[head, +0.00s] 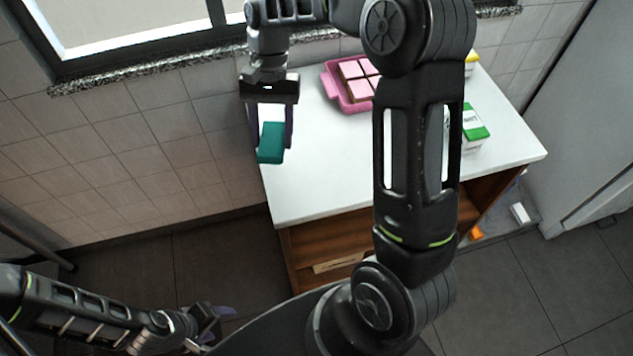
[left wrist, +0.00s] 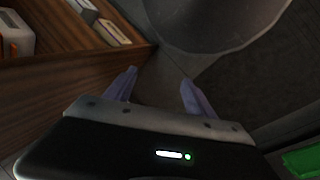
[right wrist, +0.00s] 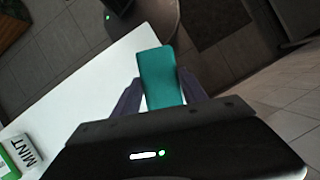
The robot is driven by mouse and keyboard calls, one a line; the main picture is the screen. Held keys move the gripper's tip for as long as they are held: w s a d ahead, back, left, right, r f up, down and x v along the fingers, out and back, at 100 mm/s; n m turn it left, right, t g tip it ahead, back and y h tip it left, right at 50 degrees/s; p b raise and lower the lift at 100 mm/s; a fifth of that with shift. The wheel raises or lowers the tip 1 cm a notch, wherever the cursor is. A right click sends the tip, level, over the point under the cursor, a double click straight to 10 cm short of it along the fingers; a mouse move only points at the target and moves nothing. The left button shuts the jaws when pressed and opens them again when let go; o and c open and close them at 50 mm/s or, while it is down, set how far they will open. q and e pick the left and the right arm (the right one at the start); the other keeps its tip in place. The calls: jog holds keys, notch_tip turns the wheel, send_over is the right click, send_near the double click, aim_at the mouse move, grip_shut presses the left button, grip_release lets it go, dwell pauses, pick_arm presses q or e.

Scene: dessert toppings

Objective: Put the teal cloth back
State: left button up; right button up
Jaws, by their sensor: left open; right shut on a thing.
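The teal cloth (head: 271,142) is a small folded block. It also shows in the right wrist view (right wrist: 160,76), between the two fingers. My right gripper (head: 271,125) is shut on it at the left edge of the white counter top (head: 318,190). I cannot tell from these views whether the cloth touches the counter. My left gripper (head: 222,318) is low at the bottom left, over the floor and away from the counter. In the left wrist view my left gripper (left wrist: 158,88) is open with nothing between its fingers.
A pink tray (head: 331,87) with pink-topped squares stands at the back of the counter. A green-and-white mint box (head: 474,128) stands at the right, partly behind my right arm. Wooden shelves (head: 310,246) are below. The counter's front left is clear. A tiled wall (head: 130,130) is at left.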

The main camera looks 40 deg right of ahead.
pick_arm(q)
jog(key=shift+o, duration=1.1)
jog(key=f+b, duration=0.3)
jog(key=f, duration=0.1)
jog(key=shift+w+d+f+b, duration=0.15)
jog(key=shift+w+b, duration=0.05)
jog(key=shift+b, duration=0.2)
pick_arm(e)
jog(key=s+d+r+m+t+y, duration=0.1)
jog(key=s+d+m, duration=0.4)
jog(key=s, duration=0.3)
jog(key=shift+s+d+r+t, duration=0.15)
jog(key=shift+d+r+t, duration=0.2)
jog(key=shift+d, duration=0.15)
pick_arm(q)
jog(key=shift+r, duration=0.2)
pick_arm(e)
send_over(316, 184)
jog(key=d, duration=0.1)
jog(key=shift+w+d+f, duration=0.1)
jog(key=shift+w+f, duration=0.1)
jog(key=shift+f, duration=1.4)
jog(key=shift+w+f, duration=0.15)
jog(key=shift+f, duration=1.4)
